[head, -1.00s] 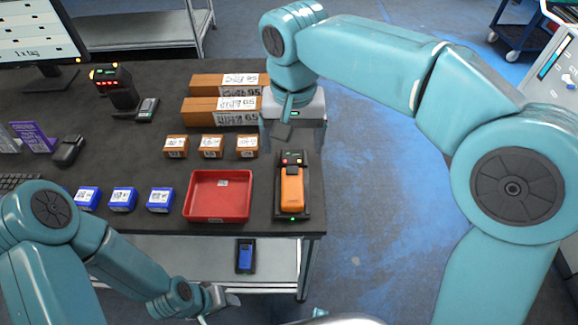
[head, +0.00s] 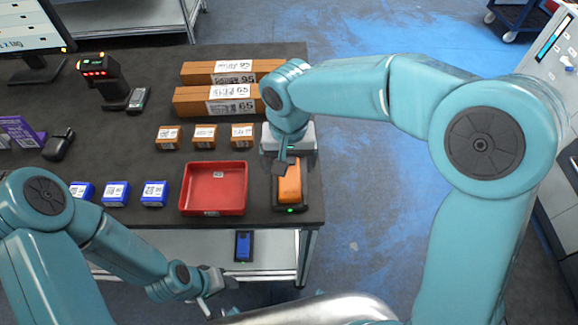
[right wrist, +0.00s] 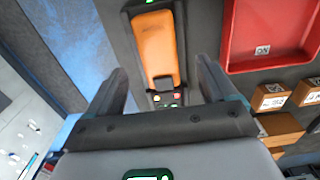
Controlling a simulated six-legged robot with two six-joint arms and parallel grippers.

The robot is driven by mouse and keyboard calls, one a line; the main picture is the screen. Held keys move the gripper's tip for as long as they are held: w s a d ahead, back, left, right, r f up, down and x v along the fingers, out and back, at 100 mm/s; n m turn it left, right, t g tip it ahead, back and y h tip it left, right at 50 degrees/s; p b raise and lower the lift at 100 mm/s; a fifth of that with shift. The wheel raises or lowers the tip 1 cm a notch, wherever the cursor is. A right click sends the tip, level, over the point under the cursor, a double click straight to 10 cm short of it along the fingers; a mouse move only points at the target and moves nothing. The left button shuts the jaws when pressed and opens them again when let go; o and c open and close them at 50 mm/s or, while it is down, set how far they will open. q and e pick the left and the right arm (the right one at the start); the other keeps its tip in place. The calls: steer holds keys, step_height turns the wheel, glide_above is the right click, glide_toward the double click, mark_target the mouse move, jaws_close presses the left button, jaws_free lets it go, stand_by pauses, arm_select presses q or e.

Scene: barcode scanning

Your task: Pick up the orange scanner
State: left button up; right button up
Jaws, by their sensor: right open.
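The orange scanner (head: 289,185) lies in a black cradle (head: 291,209) near the table's front right corner. In the head view my right gripper (head: 283,166) hangs over the scanner's far end and hides that part. In the right wrist view the orange scanner (right wrist: 158,48) lies ahead, between and beyond the two fingers of my right gripper (right wrist: 160,80), which are spread wide and empty. Whether the fingers are level with the scanner is hard to tell. My left gripper (head: 213,287) is low in front of the table, away from the scanner; its jaw opening is unclear.
A red tray (head: 213,210) stands just left of the scanner. Several small orange and blue boxes and two long cartons (head: 218,100) lie on the table. A black stand scanner (head: 107,82) is farther left. A blue device (head: 243,246) is on the lower shelf.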

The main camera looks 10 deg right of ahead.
mark_target(290, 177)
steer(key=f, duration=0.4)
steer(key=shift+w+d+f, duration=0.15)
steer(key=shift+w+d, duration=0.05)
steer(key=shift+f, duration=0.1)
steer(key=shift+s+a, duration=0.1)
steer(key=shift+s, duration=0.1)
steer(key=shift+w, duration=0.15)
steer(key=c, duration=1.3)
